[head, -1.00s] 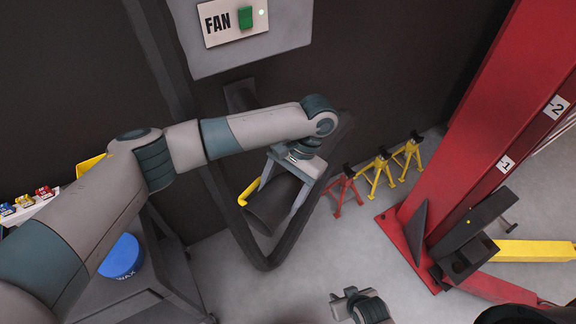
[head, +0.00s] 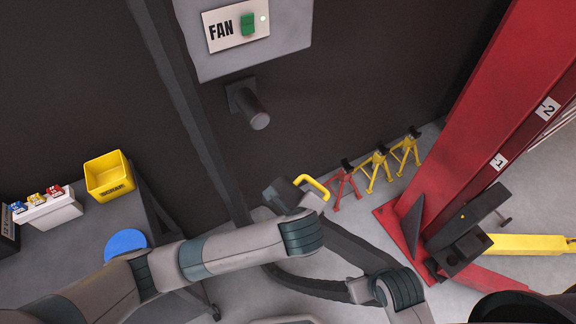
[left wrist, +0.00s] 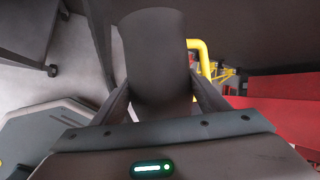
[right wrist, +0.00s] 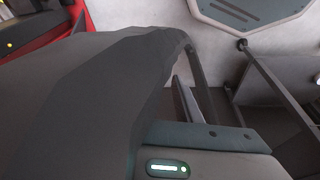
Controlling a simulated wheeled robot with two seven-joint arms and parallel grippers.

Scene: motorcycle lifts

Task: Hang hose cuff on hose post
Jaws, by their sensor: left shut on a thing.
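The hose cuff (head: 284,192) is a dark grey tube with a yellow handle (head: 318,186). My left gripper (head: 302,208) is shut on it, low in front of the wall. In the left wrist view the cuff (left wrist: 157,60) sits between both fingers, its handle beyond on the right. The hose post (head: 258,112) is a short grey peg on the dark wall under the fan panel, bare and apart from the cuff. My right gripper (head: 362,290) is at the dark hose (head: 345,245). In the right wrist view the hose (right wrist: 90,90) hides one finger.
The fan switch panel (head: 236,28) is above the post. Red and yellow jack stands (head: 376,168) and a red lift column (head: 490,130) stand to the right. A cart (head: 75,235) at left carries a yellow bin (head: 108,177) and a blue wax lid (head: 126,243).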

